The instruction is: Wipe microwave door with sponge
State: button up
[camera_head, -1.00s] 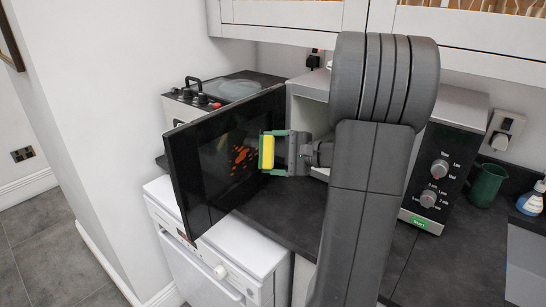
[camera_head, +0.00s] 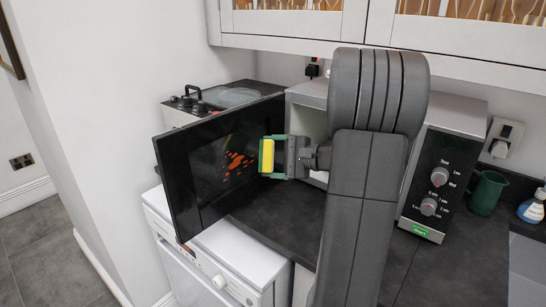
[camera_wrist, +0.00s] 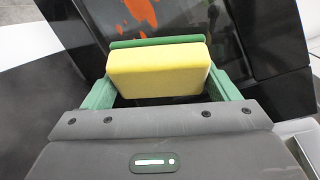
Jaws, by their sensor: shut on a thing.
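The microwave (camera_head: 433,170) stands on the counter with its dark door (camera_head: 190,185) swung open to the left. Orange-red stains (camera_head: 236,164) mark the door's inner face; they also show at the top of the wrist view (camera_wrist: 140,14). My gripper (camera_head: 268,156) is shut on a yellow sponge with a green backing (camera_wrist: 158,72). The sponge is beside the stains, to their right in the head view. I cannot tell whether it touches the door. My arm hides much of the microwave's front and opening.
A hob-like appliance with knobs (camera_head: 190,104) stands behind the door. A white appliance (camera_head: 215,265) is below it. A green mug (camera_head: 487,192) and a spray bottle (camera_head: 533,207) stand at the right. Glazed cabinets (camera_head: 460,37) hang above. The dark counter (camera_head: 275,222) is clear in front.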

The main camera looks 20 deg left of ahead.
jog(key=shift+s+d, duration=0.2)
jog(key=shift+s, duration=0.3)
jog(key=shift+s+d, duration=0.15)
jog(key=shift+s, duration=0.35)
jog(key=s+d+b, duration=0.1)
jog(key=s+b, duration=0.1)
jog(key=s, duration=0.8)
jog(key=shift+s+d, duration=0.15)
jog(key=shift+d, duration=0.2)
jog(key=shift+w+d, duration=0.25)
jog(key=shift+d, duration=0.7)
jog(key=shift+w+d, duration=0.25)
jog(key=shift+d, duration=0.75)
jog(key=shift+w+d, duration=0.25)
jog(key=shift+d, duration=0.7)
jog(key=shift+d, duration=0.1)
jog(key=shift+w+d, duration=0.2)
jog(key=shift+d, duration=0.5)
jog(key=shift+w+d, duration=0.2)
jog(key=shift+d, duration=0.45)
